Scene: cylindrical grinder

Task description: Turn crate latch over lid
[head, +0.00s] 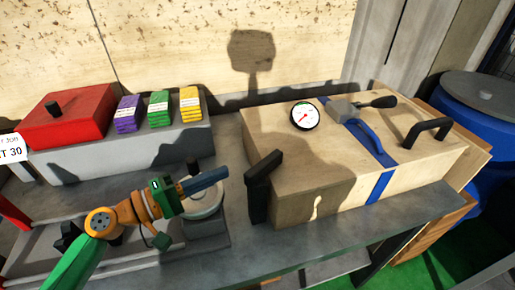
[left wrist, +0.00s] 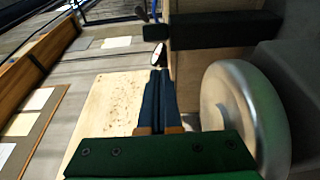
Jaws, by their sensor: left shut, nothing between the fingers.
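The wooden crate (head: 300,180) stands on the grey bench with its lid (head: 345,145) on, a blue strap (head: 370,143) over it. A black L-shaped bar (head: 262,180) is at the crate's left end, and a black handle (head: 428,130) is at the right. A dark lever on a grey block (head: 345,108) is at the lid's back edge. I cannot tell for certain which part is the latch. My left gripper (head: 222,175) is shut and empty, left of the crate and apart from it.
A round dial (head: 305,116) sits on the lid. A pale metal disc (head: 203,205) lies beneath my left gripper; a large one (left wrist: 240,120) fills the wrist view's right. A red box (head: 70,118) and coloured stacks (head: 160,108) stand back left. A blue drum (head: 485,120) is far right.

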